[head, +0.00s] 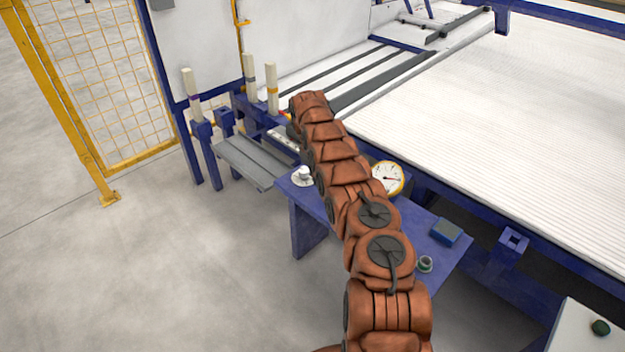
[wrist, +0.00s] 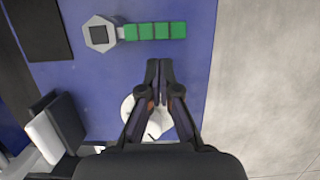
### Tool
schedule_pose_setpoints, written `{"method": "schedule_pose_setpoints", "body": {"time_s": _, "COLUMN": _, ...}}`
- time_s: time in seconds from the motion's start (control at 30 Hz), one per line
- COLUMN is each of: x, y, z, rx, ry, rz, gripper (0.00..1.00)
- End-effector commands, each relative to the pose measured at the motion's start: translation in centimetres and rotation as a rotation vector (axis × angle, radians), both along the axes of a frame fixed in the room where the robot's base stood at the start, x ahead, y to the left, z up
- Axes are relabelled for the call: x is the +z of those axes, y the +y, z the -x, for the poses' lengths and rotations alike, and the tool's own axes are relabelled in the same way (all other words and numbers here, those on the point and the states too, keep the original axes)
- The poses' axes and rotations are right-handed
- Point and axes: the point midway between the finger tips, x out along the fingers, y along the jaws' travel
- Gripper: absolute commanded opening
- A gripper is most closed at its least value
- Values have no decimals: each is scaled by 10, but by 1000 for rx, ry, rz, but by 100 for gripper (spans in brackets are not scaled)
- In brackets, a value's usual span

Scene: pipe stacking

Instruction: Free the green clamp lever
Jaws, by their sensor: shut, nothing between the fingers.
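The green clamp lever (wrist: 155,31) shows in the wrist view as a segmented green handle joined to a grey hexagonal head (wrist: 100,34) with a dark square centre. It lies over a blue surface (wrist: 85,80), near the top of the picture. My gripper (wrist: 159,63) is shut and empty, its fingertips just below the green handle in the picture. I cannot tell the height gap between them, but no grip on the lever shows. In the head view my arm covers this area, and I cannot make out the lever or the fingertips there.
A round white object (wrist: 148,122) sits partly behind my fingers. In the head view, a white cup (head: 303,174), a yellow-rimmed gauge (head: 387,178) and a blue box (head: 446,232) are on the blue table (head: 300,207). Upright posts (head: 271,88) stand behind; open floor lies left.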

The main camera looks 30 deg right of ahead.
Motion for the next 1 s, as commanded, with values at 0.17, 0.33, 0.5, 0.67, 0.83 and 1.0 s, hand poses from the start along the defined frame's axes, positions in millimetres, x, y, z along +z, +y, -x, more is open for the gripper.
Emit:
{"method": "schedule_pose_setpoints", "body": {"time_s": 0.17, "x": -1, "y": -2, "z": 5, "rx": 2, "ry": 2, "rz": -1, "gripper": 0}}
{"method": "schedule_pose_setpoints", "body": {"time_s": 0.33, "x": 0, "y": 1, "z": 5, "rx": 7, "ry": 1, "rz": 0, "gripper": 0}}
{"method": "schedule_pose_setpoints", "body": {"time_s": 0.5, "x": 0, "y": 4, "z": 4, "rx": 12, "ry": 1, "rz": -1, "gripper": 0}}
{"method": "schedule_pose_setpoints", "body": {"time_s": 0.67, "x": 0, "y": 5, "z": 3, "rx": 13, "ry": 1, "rz": -1, "gripper": 0}}
{"method": "schedule_pose_setpoints", "body": {"time_s": 0.83, "x": 0, "y": 2, "z": 6, "rx": 18, "ry": 2, "rz": -1, "gripper": 0}}
{"method": "schedule_pose_setpoints", "body": {"time_s": 1.0, "x": 1, "y": -5, "z": 10, "rx": 36, "ry": 1, "rz": 0, "gripper": 0}}
